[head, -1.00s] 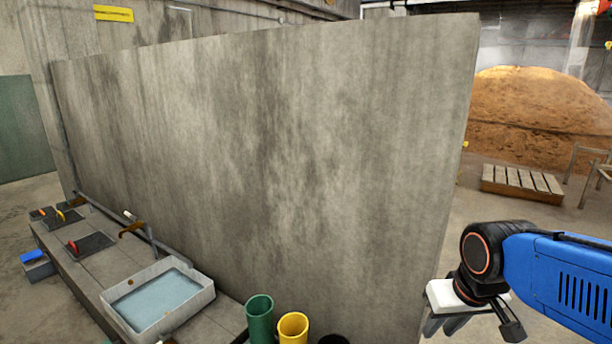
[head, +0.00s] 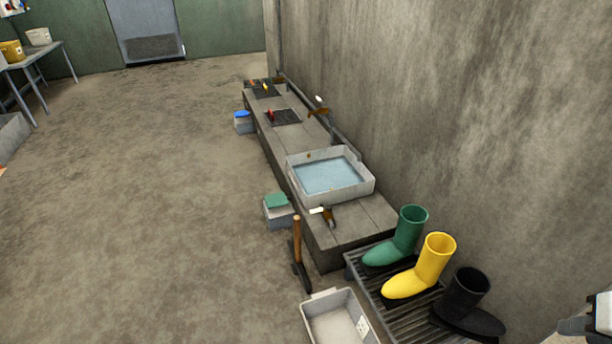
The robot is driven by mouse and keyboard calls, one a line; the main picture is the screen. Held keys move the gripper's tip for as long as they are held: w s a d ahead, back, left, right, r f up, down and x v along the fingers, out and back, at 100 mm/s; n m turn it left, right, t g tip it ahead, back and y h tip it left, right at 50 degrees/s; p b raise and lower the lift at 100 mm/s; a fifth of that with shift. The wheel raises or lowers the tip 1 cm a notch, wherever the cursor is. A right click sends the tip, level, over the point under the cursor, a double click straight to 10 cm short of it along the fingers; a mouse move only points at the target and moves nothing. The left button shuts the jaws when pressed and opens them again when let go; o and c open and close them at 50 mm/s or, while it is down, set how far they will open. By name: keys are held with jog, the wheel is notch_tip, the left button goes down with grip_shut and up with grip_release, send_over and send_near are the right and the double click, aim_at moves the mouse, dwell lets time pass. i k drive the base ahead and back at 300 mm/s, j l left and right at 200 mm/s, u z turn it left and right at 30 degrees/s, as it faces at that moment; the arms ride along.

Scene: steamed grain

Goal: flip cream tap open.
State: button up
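Two taps with pale, cream-white handles show by the water basin (head: 290,172). One brass tap (head: 319,112) is on the pipe behind the basin, its pale knob above it. The other tap (head: 329,216) is low at the basin's near end, its pale handle pointing left. I cannot tell which is the cream tap, or whether either is open. My gripper (head: 578,325) is only partly in view at the lower right edge, far from both taps; its finger opening cannot be made out.
Green, yellow and black boots stand on a slatted rack (head: 405,322) before the bench. A wooden-handled tool (head: 296,240), a grey tub (head: 313,312) and a green-lidded box (head: 277,212) are beside the bench. Open floor (head: 150,200) lies left; a concrete wall (head: 450,110) rises right.

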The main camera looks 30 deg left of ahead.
aim_at(328, 208)
jog(key=u, duration=0.95)
